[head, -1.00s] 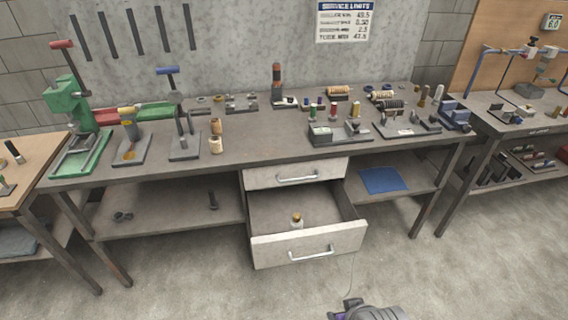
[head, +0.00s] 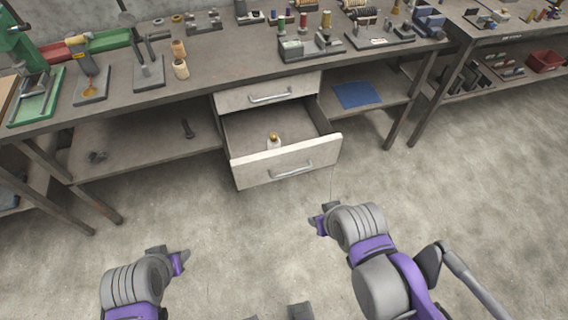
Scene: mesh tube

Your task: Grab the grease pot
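A small whitish pot with a gold-coloured top (head: 273,141), which looks like the grease pot, stands upright inside the pulled-out lower drawer (head: 285,164) under the workbench. My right gripper (head: 316,220) is over the floor in front of the drawer, below and right of the pot in the picture, and apart from it. My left gripper (head: 183,260) is low at the left, farther from the drawer. Neither gripper touches anything that I can see. Their fingers are too small and turned too far to show whether they are open.
The upper drawer (head: 268,97) is shut above the open one. The workbench top (head: 215,75) carries tools, spools and fixtures. A lower shelf (head: 145,135) holds a dark bolt-like part (head: 187,128). A blue cloth (head: 357,95) lies to the right. The floor in front is clear.

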